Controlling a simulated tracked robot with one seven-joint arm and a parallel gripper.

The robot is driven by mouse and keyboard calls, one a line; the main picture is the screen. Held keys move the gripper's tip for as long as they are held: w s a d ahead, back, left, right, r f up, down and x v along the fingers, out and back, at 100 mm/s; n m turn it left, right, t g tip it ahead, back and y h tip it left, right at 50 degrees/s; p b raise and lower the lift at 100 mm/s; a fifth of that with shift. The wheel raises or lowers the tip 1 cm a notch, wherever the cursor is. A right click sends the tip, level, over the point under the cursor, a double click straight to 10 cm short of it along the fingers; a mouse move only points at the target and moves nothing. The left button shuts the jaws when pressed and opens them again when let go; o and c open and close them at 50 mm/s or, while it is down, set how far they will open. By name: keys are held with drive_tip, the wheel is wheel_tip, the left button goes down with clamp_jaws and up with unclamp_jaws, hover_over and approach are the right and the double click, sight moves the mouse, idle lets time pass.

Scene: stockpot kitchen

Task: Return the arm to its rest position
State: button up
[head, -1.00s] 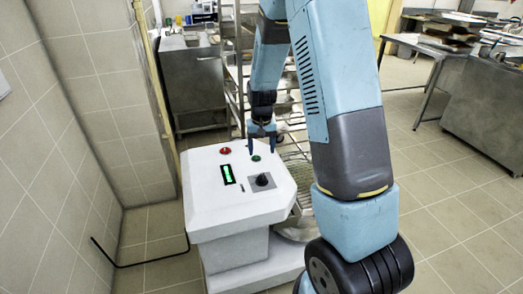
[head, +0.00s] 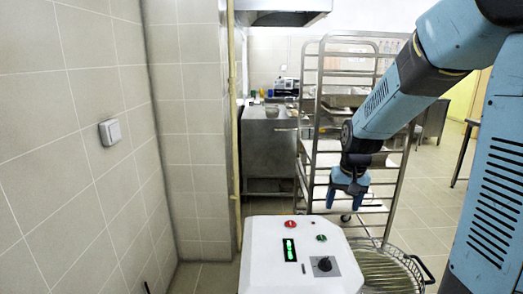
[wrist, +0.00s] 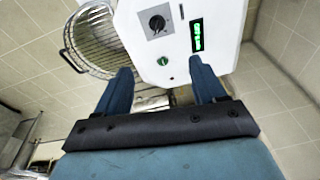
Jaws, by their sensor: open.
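My gripper (head: 345,203) hangs at the end of my blue arm, fingers down and open, with nothing between them. In the head view it shows above and behind the white control box (head: 283,230), in front of the rack. In the wrist view the two blue fingers of my gripper (wrist: 160,70) are spread apart, with the box (wrist: 222,22) beyond them. The box has a red button (head: 290,225), a green button (head: 321,238), a lit green display (head: 289,250) and a black knob (head: 324,264).
A wheeled metal rack (head: 305,130) stands behind the box. A wire basket (head: 395,272) sits at the box's right side. A tiled wall (head: 70,130) with a switch (head: 110,131) closes the left. Steel counters (head: 268,145) stand at the back. Some floor at right is clear.

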drive_tip(key=s+r+t, duration=0.1)
drive_tip(key=s+r, duration=0.5)
drive_tip(key=s, duration=0.4)
drive_tip(key=s+r+n+t, duration=0.1)
drive_tip(key=s+r+t, duration=0.1)
drive_tip(key=s+r, duration=0.5)
drive_tip(key=s, duration=0.4)
drive_tip(key=shift+d+r+t, duration=0.2)
drive_tip(key=shift+t, duration=0.1)
idle(1.3)
